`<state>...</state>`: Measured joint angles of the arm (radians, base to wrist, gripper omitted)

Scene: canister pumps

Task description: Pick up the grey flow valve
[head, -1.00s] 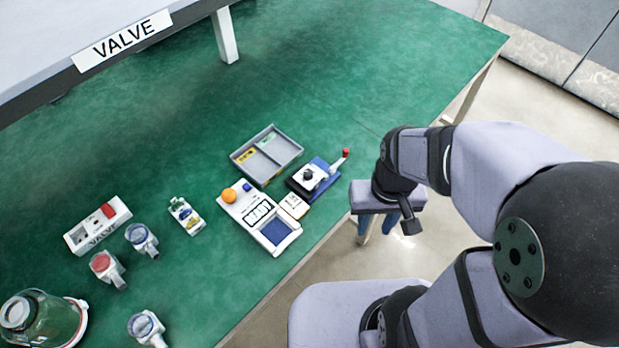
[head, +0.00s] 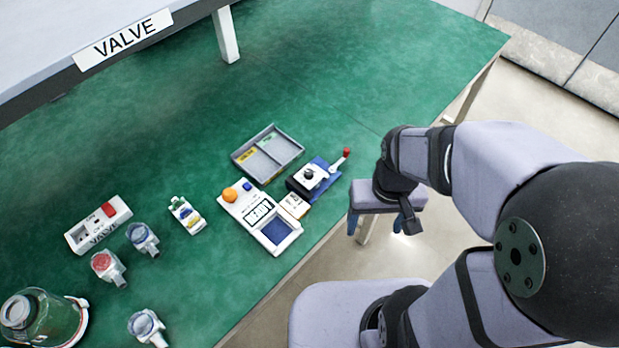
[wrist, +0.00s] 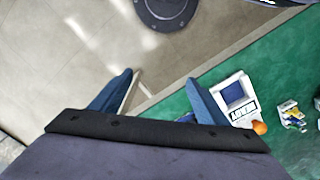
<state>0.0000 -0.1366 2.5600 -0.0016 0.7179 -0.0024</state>
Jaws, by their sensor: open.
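Three small valve-like parts with pale grey bodies stand at the lower left of the table in the head view. One has a red face (head: 107,266), one has a bluish face (head: 142,238), and one at the bottom (head: 147,328) looks grey-blue. I cannot tell for sure which is the grey flow valve. My gripper (head: 380,228) is open and empty, off the table's front edge, far to the right of these parts.
A white device (head: 258,215) with an orange button, a grey divided tray (head: 268,153) and a blue-based lever fixture (head: 313,178) stand near the front edge. A switch box (head: 98,224), a small bottle-like item (head: 187,215) and a glass jar (head: 42,318) are left.

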